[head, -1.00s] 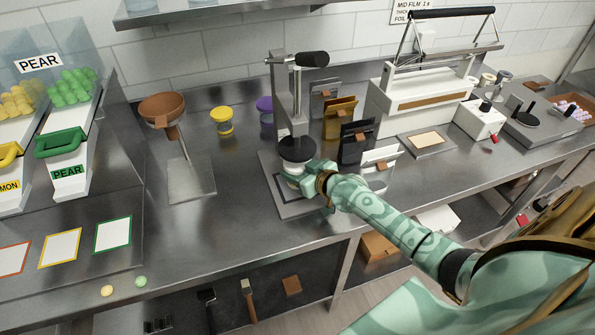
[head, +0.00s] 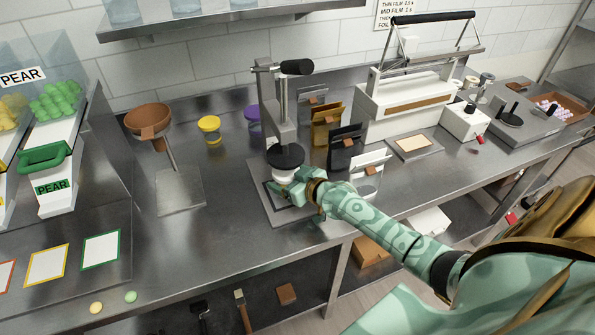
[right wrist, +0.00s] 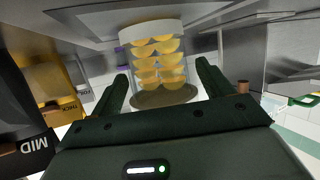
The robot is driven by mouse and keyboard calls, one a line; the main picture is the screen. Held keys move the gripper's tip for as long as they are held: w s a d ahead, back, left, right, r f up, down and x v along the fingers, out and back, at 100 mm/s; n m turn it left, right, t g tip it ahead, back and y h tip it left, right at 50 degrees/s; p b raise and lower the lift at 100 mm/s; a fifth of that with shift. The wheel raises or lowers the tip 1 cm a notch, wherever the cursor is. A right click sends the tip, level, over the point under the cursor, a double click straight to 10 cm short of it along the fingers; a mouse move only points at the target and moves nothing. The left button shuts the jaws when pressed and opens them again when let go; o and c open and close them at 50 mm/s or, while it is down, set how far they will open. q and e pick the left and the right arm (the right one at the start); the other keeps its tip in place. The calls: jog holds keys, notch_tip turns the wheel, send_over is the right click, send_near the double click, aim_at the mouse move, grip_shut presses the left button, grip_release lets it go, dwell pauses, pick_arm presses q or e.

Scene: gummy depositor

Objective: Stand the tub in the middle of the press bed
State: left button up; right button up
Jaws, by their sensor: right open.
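The tub (right wrist: 158,62) is clear, holds stacked yellow gummies and has a white band at one end. In the head view only a pale part of the tub (head: 284,175) shows, under the black round pad (head: 285,156) of the press. It is over the press bed (head: 262,206), a grey plate with a dark square outline. My gripper hides whether it is centred or resting there. My right gripper (head: 298,190) is at the press bed. In the right wrist view its open fingers (right wrist: 162,75) stand either side of the tub, with narrow gaps. My left gripper is not in view.
The press column (head: 284,112) rises behind the tub. Film pouches on stands, one black (head: 344,147), are close on the right. A brown funnel (head: 148,118) on a stand and a yellow-lidded tub (head: 210,130) are left. The counter between funnel stand and press is clear.

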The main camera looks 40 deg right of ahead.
jog(key=p+v, duration=0.3)
jog(key=v, duration=0.8)
jog(key=shift+s, duration=0.35)
